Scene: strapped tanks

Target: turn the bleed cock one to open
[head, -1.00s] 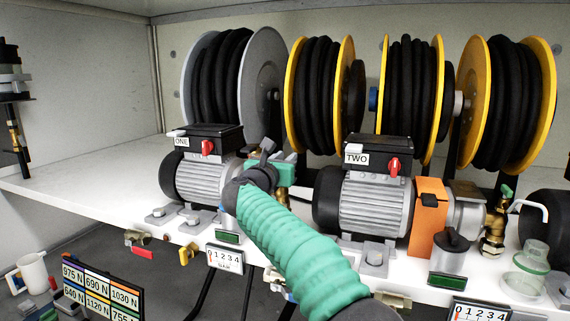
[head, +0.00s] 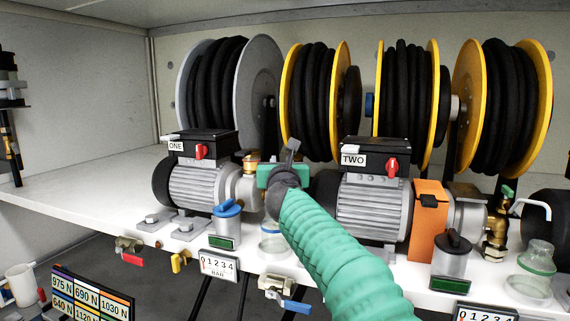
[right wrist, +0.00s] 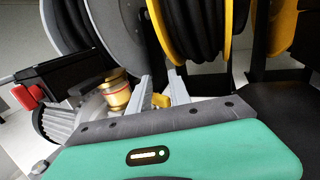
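The pump labelled ONE (head: 200,185) stands on the white shelf at left of centre. A brass fitting (head: 250,160) sits at its right end and also shows in the right wrist view (right wrist: 117,92). My right gripper (head: 292,148) is just right of this fitting and hides what lies behind it. In the right wrist view its two fingers (right wrist: 163,90) are apart, with a small yellow piece (right wrist: 160,100) showing between them near their base. I cannot tell whether this piece is bleed cock one or whether a finger touches it. My left gripper is not in view.
Pump TWO (head: 370,205) stands to the right, with a green-handled brass cock (head: 503,195) beyond it. Hose reels (head: 312,100) line the back. Red, yellow and blue valve handles hang at the front edge.

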